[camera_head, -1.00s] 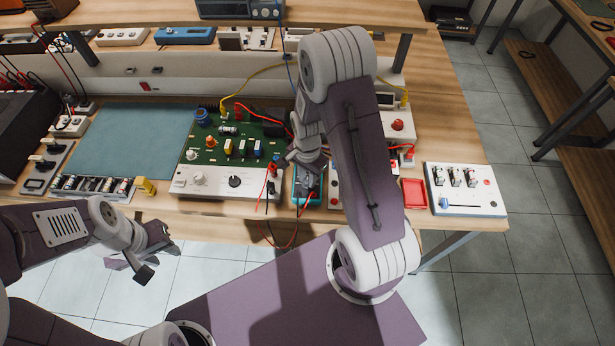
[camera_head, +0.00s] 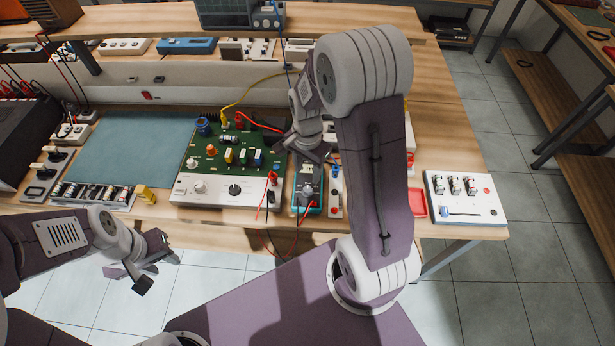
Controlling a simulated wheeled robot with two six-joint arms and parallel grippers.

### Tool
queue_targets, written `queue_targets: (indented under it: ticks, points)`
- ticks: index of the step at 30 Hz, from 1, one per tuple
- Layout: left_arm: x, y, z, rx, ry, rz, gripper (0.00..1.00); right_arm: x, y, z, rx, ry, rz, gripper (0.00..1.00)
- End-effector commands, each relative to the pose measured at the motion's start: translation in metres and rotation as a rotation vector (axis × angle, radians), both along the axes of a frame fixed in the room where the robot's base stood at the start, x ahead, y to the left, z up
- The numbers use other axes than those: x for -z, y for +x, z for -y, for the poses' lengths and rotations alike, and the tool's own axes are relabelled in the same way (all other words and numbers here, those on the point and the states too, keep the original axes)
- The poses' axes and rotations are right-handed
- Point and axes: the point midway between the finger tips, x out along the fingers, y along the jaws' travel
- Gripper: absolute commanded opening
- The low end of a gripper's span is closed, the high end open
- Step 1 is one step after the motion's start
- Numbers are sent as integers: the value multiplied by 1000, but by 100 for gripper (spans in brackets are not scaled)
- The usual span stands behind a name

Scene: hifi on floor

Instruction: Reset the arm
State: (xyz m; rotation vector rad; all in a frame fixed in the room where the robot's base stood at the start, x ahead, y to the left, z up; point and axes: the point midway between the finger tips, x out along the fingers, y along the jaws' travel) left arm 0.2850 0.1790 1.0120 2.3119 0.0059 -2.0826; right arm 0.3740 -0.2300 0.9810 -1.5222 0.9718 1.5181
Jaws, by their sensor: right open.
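My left gripper (camera_head: 148,268) hangs low at the left, in front of the bench edge and above the floor. Its two fingers stand apart with nothing between them. My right arm rises from my base and bends over the bench. My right gripper (camera_head: 318,158) points down above the teal multimeter (camera_head: 308,190), beside the green circuit board (camera_head: 225,155). It is open, and I see nothing held in it. The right arm's links hide part of the bench behind them.
The wooden bench (camera_head: 460,130) holds a blue-grey mat (camera_head: 130,150), a white switch panel (camera_head: 464,198), a red tray (camera_head: 417,203) and a yellow plug (camera_head: 146,194). Red and yellow cables run near my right gripper. A shelf (camera_head: 150,20) spans the back.

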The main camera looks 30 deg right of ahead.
Motion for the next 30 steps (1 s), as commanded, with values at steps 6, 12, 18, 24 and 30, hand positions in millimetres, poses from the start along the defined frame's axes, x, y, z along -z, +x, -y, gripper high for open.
queue_targets:
  ticks: [6,12,18,24,30]
  points:
    - [0,0,0,0,0,0,36,-2,0,0,0,0,0,46]
    - [0,0,0,0,0,0,36,-2,0,0,0,0,0,46]
    - [0,0,0,0,0,0,36,-18,6,-11,-37,-6,45,46]
    - [0,0,0,0,0,0,36,-44,-59,-50,-512,-17,109,46]
    - [0,0,0,0,0,0,36,-30,-93,-52,-995,-33,93,46]
